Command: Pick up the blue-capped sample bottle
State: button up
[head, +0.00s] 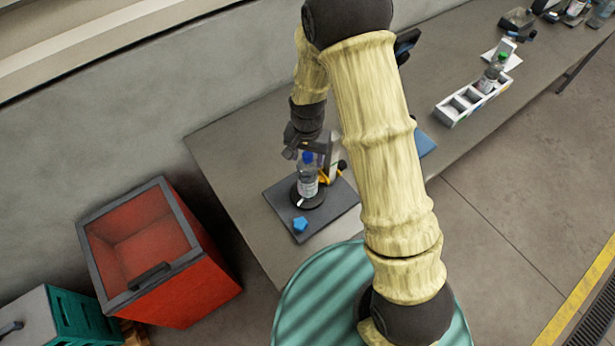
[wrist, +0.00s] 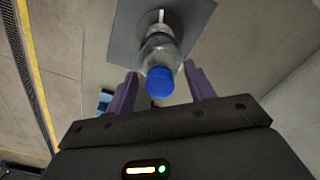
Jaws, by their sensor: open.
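The blue-capped sample bottle (head: 308,176) stands upright on a round dark disc (head: 317,199) of the labeller on a dark base plate. It is clear with a white label. In the wrist view the bottle (wrist: 160,50) shows from above, its blue cap (wrist: 160,82) between the two purple-grey fingers. My gripper (wrist: 163,92) is open around the cap area, with a gap on each side of the bottle. In the head view my gripper (head: 300,150) is just above and beside the cap; the arm partly hides the labeller.
A blue knob-like piece (head: 300,224) sits at the base plate's front corner. A white compartment tray (head: 460,108) holding a green-capped bottle (head: 492,72) stands further right on the bench. A red open bin (head: 190,290) stands on the floor at left.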

grip_shut()
dwell(0.3)
jog(key=shift+w+r, duration=0.1)
jog(key=shift+r+b, duration=0.3)
jog(key=shift+r, duration=0.2)
notch_tip(320, 180, up, 9)
jog(key=b, duration=0.3)
dwell(0.4)
